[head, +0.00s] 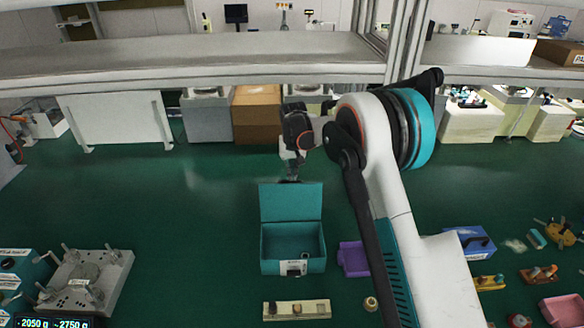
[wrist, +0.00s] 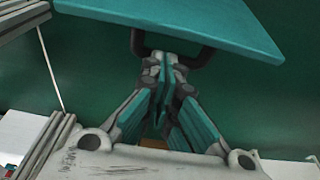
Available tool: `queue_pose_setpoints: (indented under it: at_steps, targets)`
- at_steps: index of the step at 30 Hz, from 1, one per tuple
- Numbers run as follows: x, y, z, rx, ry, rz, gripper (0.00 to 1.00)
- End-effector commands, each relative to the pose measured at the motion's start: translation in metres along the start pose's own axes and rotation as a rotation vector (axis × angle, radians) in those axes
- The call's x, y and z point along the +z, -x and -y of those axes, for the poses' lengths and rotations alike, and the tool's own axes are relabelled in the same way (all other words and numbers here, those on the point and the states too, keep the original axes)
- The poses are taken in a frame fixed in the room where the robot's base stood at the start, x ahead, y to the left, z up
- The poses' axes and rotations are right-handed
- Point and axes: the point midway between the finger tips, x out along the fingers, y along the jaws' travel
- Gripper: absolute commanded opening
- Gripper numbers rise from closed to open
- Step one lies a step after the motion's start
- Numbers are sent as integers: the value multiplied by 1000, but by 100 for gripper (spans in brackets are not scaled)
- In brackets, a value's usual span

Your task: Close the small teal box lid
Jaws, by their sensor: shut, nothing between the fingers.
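The small teal box (head: 293,248) stands open on the green surface, a white label and latch on its front. Its teal lid (head: 290,203) stands roughly upright at the back edge. My gripper (head: 291,178) is behind the lid, close to its top edge. In the wrist view my gripper (wrist: 166,72) is shut and empty, its fingertips near the edge of the teal lid (wrist: 190,22). A dark handle-like loop shows by the fingertips there. I cannot tell whether the fingers touch the lid.
A purple tray (head: 354,258) is right of the box, partly behind my arm. A cream block with knobs (head: 297,309) lies in front. A grey metal fixture (head: 88,280) is at left. A grey shelf beam (head: 190,60) crosses behind. Green surface left of the box is clear.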

Motion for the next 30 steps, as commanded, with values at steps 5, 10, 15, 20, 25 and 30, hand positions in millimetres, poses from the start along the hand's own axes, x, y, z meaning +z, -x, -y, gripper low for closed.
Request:
queue_pose_setpoints:
  at_steps: [5,10,15,20,25,30]
  targets:
    - [13,4,0,0,0,0,0]
    - [16,6,0,0,0,0,0]
    - [16,6,0,0,0,0,0]
    - [17,6,1,0,0,-3,0]
    - [20,8,5,0,0,-29,0]
    - [26,11,10,-1,2,-75,0]
